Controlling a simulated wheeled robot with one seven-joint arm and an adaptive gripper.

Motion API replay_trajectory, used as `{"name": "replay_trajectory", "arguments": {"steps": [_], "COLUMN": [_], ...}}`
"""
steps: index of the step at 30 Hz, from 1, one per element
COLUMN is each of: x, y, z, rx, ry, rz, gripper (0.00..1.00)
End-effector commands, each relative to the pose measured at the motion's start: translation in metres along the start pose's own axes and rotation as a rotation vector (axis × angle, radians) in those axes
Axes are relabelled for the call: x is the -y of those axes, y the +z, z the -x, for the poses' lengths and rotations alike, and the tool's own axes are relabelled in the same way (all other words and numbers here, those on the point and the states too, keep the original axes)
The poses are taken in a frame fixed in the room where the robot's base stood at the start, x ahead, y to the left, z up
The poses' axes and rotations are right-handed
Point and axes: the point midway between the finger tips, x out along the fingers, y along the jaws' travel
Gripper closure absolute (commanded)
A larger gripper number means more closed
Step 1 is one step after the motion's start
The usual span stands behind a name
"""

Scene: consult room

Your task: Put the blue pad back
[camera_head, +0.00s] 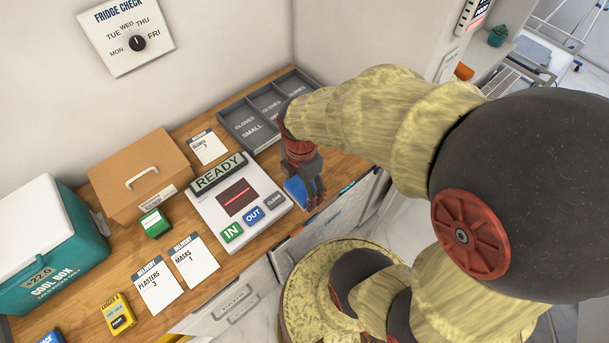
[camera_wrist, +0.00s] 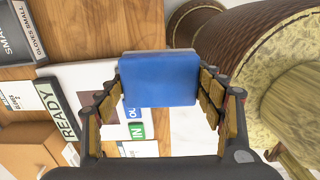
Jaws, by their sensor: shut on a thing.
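The blue pad (camera_wrist: 160,80) is a flat, rounded blue block between my fingers in the wrist view. My gripper (camera_wrist: 163,98) is shut on it, with a finger on each side. In the head view my gripper (camera_head: 306,192) hangs at the front edge of the wooden counter, right of the white READY device (camera_head: 208,207). Only part of the blue pad (camera_head: 295,191) shows there, beside the fingers. Its underside and any label are hidden.
The device has IN, OUT and CLEAR keys. A grey divided tray (camera_head: 232,103) stands behind it. Delivery cards (camera_head: 157,286), a small green block (camera_head: 155,223), a cardboard box (camera_head: 135,170), a yellow logger (camera_head: 118,314) and a teal cool box (camera_head: 70,265) occupy the counter's left.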

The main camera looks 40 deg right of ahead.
Motion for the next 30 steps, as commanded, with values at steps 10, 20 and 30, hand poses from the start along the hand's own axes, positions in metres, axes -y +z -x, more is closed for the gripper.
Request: {"name": "replay_trajectory", "arguments": {"steps": [10,20,30], "x": [-0.012,-0.076,-0.111], "y": [0.005,0.027,0.038], "z": [-0.022,-0.058,-0.099], "rx": [-0.001,-0.001,0.000], "ry": [-0.003,-0.005,0.000], "rz": [0.040,0.040,0.040], "gripper": [0.56,0.56,0.56]}}
